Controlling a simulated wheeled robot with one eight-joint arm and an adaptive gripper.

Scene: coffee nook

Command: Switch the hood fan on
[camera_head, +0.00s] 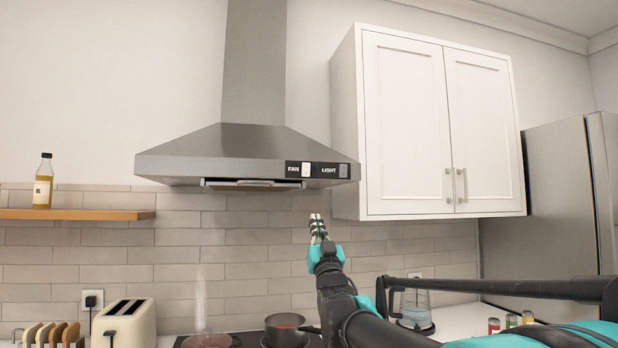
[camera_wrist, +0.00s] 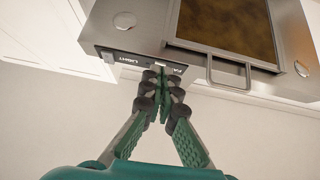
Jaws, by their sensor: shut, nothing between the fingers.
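The steel range hood (camera_head: 222,140) hangs on the tiled wall. At the right of its front edge is a black panel with a white switch (camera_head: 306,169) beside the word FAN and a darker switch (camera_head: 343,170) beside the word LIGHT. My gripper (camera_head: 316,218) is shut and empty, pointing up, and shows below the panel in the head view. In the wrist view the hood's underside (camera_wrist: 140,30) fills the top, and my gripper's fingertips (camera_wrist: 162,72) overlap the panel near the FAN lettering, partly hiding it. I cannot tell whether they touch it.
A white wall cabinet (camera_head: 430,130) stands right of the hood. A pot (camera_head: 285,328) sits on the cooktop below. A toaster (camera_head: 124,324), a shelf (camera_head: 90,214) with a bottle (camera_head: 43,182), and a kettle (camera_head: 414,308) are around. The wall before the hood is clear.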

